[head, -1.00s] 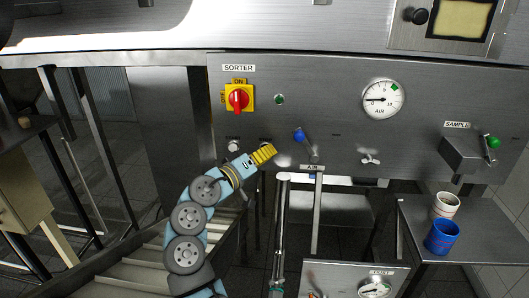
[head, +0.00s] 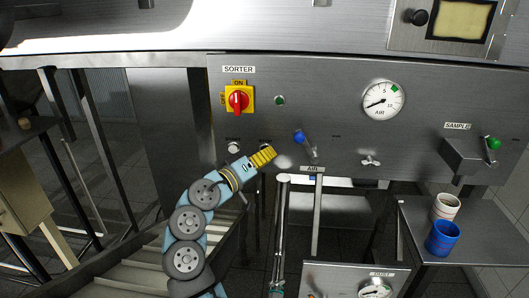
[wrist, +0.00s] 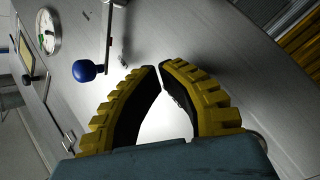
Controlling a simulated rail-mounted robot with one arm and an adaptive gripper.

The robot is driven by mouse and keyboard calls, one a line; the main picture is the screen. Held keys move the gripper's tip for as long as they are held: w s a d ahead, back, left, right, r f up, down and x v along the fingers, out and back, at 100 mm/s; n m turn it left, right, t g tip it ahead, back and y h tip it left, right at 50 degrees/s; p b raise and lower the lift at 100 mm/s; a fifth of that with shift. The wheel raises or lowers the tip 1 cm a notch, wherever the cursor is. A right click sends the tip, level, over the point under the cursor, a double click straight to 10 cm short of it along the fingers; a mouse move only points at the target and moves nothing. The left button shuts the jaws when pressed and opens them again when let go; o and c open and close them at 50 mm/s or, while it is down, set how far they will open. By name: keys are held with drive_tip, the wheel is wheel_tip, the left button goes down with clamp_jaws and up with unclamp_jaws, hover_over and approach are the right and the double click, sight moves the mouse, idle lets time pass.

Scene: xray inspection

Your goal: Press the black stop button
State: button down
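My gripper (head: 263,156) has yellow ribbed fingers and is raised against the lower left of the steel control panel (head: 330,120). Its fingertips meet or nearly meet in the wrist view (wrist: 160,68), with nothing held between them. The black stop button is not visible. A mostly covered label shows just above my gripper in the head view, and the panel below that label is hidden by the fingers. I cannot tell whether the fingertips touch the panel. The round start button (head: 233,148) is just left of my gripper, under its START label.
The red sorter switch (head: 239,99) on its yellow plate is above. The blue-knobbed air lever (head: 300,137) is close on the right and also shows in the wrist view (wrist: 84,70). An air gauge (head: 383,100) is farther right. Cups (head: 442,238) stand on a side shelf.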

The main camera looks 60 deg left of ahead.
drive_tip(key=s+d, duration=0.2)
drive_tip(key=d, duration=0.1)
drive_tip(key=s+d, duration=0.1)
drive_tip(key=d, duration=0.1)
drive_tip(key=shift+s, duration=0.15)
idle(0.3)
idle(0.6)
